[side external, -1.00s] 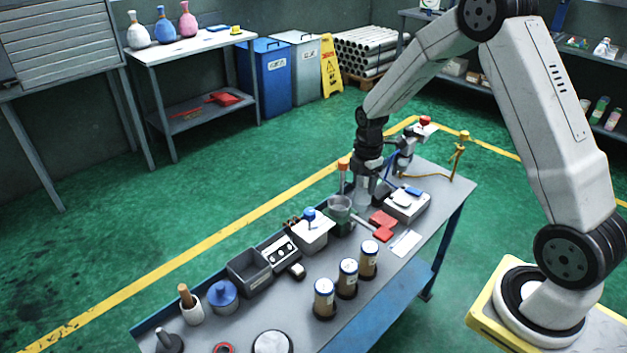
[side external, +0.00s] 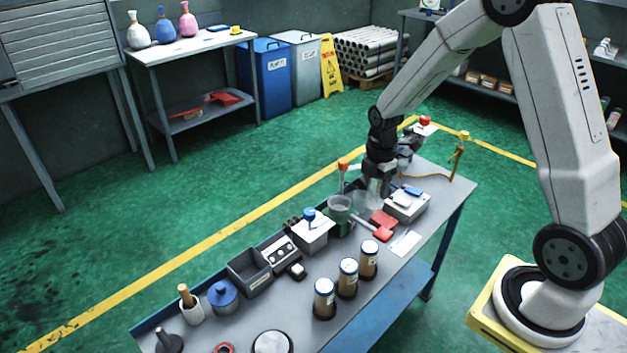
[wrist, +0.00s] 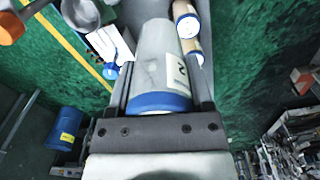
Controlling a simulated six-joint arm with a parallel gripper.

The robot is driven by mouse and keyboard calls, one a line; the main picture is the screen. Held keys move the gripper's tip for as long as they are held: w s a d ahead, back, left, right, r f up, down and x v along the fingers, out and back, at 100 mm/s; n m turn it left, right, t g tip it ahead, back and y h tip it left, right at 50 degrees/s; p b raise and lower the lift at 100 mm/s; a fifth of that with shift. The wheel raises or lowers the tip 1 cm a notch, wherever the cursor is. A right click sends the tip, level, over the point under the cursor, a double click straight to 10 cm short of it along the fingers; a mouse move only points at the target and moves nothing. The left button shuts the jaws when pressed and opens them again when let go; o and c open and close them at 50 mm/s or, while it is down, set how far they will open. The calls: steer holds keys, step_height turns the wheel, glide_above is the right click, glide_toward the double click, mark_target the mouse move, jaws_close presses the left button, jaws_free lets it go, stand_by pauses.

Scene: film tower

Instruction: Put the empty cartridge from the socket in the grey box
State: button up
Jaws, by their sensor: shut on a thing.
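My gripper (side external: 377,188) is above the far part of the workbench, shut on a pale, see-through cartridge (side external: 366,203). In the wrist view the cartridge (wrist: 160,60) lies between the two fingers, with a blue cap (wrist: 158,102) near the palm and a white label on its right side. It looks empty. The open dark grey box (side external: 250,272) stands nearer the left end of the bench, with no contents that I can make out. I cannot tell which fixture is the socket.
Three brown-filled cartridges (side external: 347,278) stand in black holders along the bench's near side. A grey-green cup (side external: 340,210), a white unit with a blue knob (side external: 312,232), a switch box (side external: 280,253) and a red piece (side external: 382,225) stand between gripper and box.

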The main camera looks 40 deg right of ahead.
steer(key=shift+w+a, duration=0.25)
steer(key=shift+w, duration=0.15)
steer(key=w+a+f+n, duration=0.1)
steer(key=w+a+f, duration=0.1)
steer(key=w+a, duration=0.3)
steer(key=w+a+f+n, duration=0.1)
steer(key=w+a, duration=0.4)
steer(key=a, duration=0.8)
steer(key=w+a+f+n, duration=0.2)
steer(key=w+a, duration=0.2)
steer(key=a, duration=0.6)
steer(key=shift+w+f, duration=0.4)
steer(key=shift+f, duration=0.15)
steer(key=shift+f, duration=2)
steer(key=shift+f, duration=3.4)
